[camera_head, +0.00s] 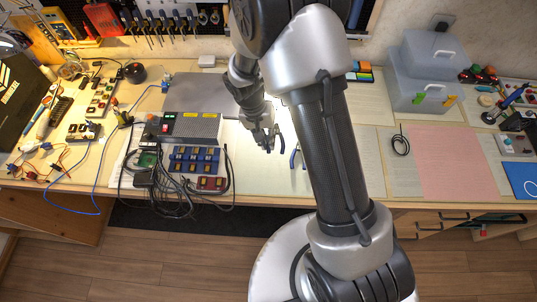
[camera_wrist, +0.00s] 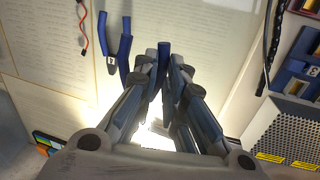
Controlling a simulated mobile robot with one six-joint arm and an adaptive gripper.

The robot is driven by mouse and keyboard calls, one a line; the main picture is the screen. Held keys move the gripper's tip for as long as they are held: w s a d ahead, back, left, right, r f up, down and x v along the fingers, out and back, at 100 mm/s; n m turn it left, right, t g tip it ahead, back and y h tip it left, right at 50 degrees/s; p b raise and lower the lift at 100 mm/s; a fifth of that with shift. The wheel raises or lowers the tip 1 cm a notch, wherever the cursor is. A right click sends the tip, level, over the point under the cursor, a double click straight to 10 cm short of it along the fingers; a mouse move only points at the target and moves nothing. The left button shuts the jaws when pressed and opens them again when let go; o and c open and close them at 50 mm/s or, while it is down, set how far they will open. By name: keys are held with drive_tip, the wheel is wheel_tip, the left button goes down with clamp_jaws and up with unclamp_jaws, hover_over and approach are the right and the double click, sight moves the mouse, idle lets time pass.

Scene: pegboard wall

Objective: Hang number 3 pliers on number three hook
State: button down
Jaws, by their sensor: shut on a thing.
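My gripper (camera_head: 265,143) is low over the pale sheets on the table, right of the grey perforated box. In the wrist view (camera_wrist: 163,75) its fingers are shut on a blue-handled tool, seen as a blue handle (camera_wrist: 163,58) between the fingertips. Just left of it are blue-handled pliers (camera_wrist: 125,45) with a small white number tag, too small to read surely. Blue handles (camera_head: 293,158) also show beside my gripper in the head view. I cannot tell which handles belong to one tool. The number three hook cannot be made out.
Several tools hang on the pegboard (camera_head: 170,22) at the back. The grey perforated box (camera_head: 190,127) and blue block rack (camera_head: 195,158) stand left of my gripper, with tangled black cables. Grey bins (camera_head: 425,75) stand at the back right. The pink sheet (camera_head: 450,160) is mostly clear.

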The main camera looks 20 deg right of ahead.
sight(270, 158)
drive_tip(key=x, duration=0.2)
drive_tip(key=a+b+x, duration=0.1)
drive_tip(key=x, duration=0.2)
drive_tip(key=b+x, duration=0.1)
drive_tip(key=x, duration=0.2)
drive_tip(key=shift+w+a+f, duration=0.25)
drive_tip(key=shift+w, duration=0.1)
drive_tip(key=shift+f+b, duration=0.2)
drive_tip(key=shift+b, duration=0.15)
drive_tip(key=c, duration=1.7)
unclamp_jaws()
drive_tip(key=shift+o, duration=0.2)
drive_tip(key=shift+r, duration=0.15)
